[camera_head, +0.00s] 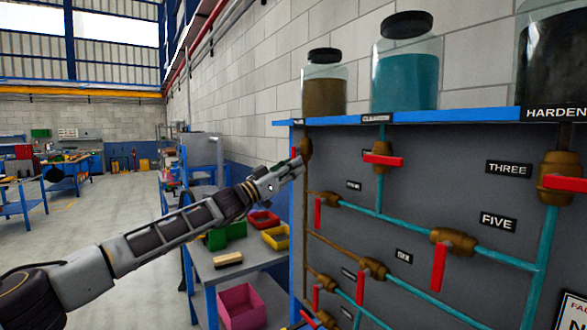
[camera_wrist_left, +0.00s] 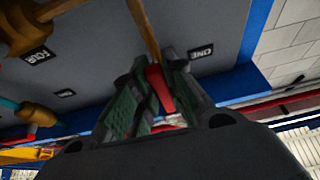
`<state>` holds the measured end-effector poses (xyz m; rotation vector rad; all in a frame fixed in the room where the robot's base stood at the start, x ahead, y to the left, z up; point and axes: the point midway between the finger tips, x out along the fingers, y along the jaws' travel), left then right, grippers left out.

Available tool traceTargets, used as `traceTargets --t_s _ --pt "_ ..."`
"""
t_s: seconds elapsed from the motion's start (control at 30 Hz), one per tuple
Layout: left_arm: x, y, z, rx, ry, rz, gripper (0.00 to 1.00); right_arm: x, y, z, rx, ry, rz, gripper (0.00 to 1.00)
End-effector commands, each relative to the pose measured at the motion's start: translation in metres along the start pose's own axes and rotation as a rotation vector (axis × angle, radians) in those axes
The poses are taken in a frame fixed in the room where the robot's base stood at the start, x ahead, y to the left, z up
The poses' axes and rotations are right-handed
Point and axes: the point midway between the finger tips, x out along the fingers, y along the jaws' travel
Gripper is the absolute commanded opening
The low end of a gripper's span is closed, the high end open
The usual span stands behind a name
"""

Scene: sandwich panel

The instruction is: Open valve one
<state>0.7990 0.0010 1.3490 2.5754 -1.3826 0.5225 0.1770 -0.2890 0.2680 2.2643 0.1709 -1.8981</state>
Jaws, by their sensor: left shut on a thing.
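Valve one is at the upper left of the grey panel in the head view, with a brown body (camera_head: 306,147) below the blue shelf. Its red handle (camera_wrist_left: 160,92) lies between my left gripper's fingers in the wrist view; the gripper mostly hides it in the head view. The label "ONE" (camera_wrist_left: 202,52) is beside it. My left gripper (camera_head: 298,164) reaches the valve from the left and is shut on the handle; its fingers (camera_wrist_left: 155,78) also show in the wrist view. My right gripper is not in view.
Other red-handled valves, including valve five (camera_head: 453,241) and valve three (camera_head: 560,178), are on the panel to the right. Jars (camera_head: 405,75) stand on the blue shelf (camera_head: 450,117). A workbench (camera_head: 226,272) with coloured bins is below my left arm.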

Motion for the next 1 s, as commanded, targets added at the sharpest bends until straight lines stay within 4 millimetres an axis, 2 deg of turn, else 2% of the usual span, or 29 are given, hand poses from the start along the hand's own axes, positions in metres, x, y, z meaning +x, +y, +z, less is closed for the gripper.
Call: traceTargets --t_s 0.03,0.2,0.47,0.67,1.0 --pt "-0.001 -0.001 0.003 0.007 -0.005 -0.001 0.16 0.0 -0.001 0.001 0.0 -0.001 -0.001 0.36" --pt "-0.001 -0.001 0.002 0.005 -0.003 -0.001 0.36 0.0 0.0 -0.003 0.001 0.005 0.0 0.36" --pt "0.0 0.0 0.001 0.003 -0.001 0.0 0.36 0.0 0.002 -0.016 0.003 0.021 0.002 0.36" --pt "-0.003 0.0 0.0 0.002 -0.001 0.0 0.36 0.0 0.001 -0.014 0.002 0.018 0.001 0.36" --pt "-0.024 -0.001 0.0 0.002 0.0 -0.002 0.36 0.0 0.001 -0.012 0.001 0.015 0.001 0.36"
